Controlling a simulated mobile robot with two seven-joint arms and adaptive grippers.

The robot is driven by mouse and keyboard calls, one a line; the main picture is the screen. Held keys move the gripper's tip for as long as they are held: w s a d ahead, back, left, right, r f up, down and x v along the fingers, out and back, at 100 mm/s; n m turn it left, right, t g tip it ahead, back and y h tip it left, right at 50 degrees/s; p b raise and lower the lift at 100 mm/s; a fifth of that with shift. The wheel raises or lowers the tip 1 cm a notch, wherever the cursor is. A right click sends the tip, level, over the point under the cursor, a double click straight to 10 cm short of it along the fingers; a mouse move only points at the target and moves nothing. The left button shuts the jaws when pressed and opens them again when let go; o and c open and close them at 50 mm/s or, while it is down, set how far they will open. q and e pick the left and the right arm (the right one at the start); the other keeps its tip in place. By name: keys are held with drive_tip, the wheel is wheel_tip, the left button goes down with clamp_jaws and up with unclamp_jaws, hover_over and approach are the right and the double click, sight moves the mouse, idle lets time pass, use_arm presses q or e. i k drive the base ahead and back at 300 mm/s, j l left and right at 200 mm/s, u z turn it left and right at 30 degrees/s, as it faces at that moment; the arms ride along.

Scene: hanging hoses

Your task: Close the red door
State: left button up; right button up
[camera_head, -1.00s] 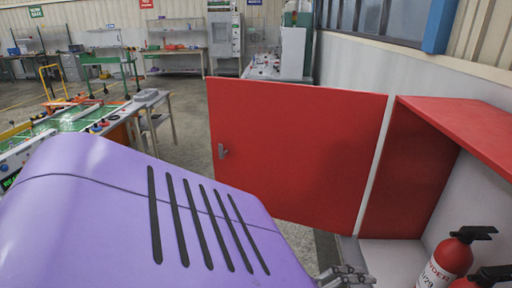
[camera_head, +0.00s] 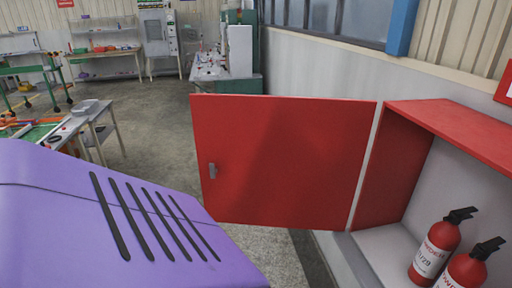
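The red door (camera_head: 280,160) stands open, swung out to the left from the red cabinet (camera_head: 450,120). It is hinged at the cabinet's left front edge. A small grey handle (camera_head: 212,170) sits near the door's free left edge. Two red fire extinguishers (camera_head: 437,248) with white labels stand inside the cabinet at the lower right. Neither of my grippers is in view, and nothing is seen touching the door.
A purple, slotted body (camera_head: 110,215) fills the lower left foreground. A grey table (camera_head: 100,115) stands at the left. Workbenches (camera_head: 105,50) line the back. The concrete floor (camera_head: 150,130) behind the door is clear.

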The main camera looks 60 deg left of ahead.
sight(292, 162)
drive_tip(key=k+j+z, duration=0.1)
drive_tip(key=j, duration=0.3)
drive_tip(key=k+j+z, duration=0.15)
drive_tip(key=j, duration=0.3)
drive_tip(key=k+j+z, duration=0.1)
drive_tip(key=k+j, duration=0.15)
drive_tip(key=k+j+z, duration=0.15)
drive_tip(key=j, duration=0.35)
drive_tip(key=k+j+z, duration=0.1)
drive_tip(key=k+j, duration=0.15)
drive_tip(key=k+j+z, duration=0.15)
drive_tip(key=j, duration=0.2)
drive_tip(key=k+j+z, duration=0.1)
drive_tip(key=j, duration=0.3)
drive_tip(key=k+j+z, duration=0.15)
drive_tip(key=j, duration=0.2)
drive_tip(key=j+z, duration=0.1)
drive_tip(key=j, duration=0.25)
drive_tip(key=k+j+z, duration=0.15)
drive_tip(key=j, duration=0.2)
drive_tip(key=j+z, duration=0.1)
drive_tip(key=j, duration=0.25)
drive_tip(key=k, duration=0.05)
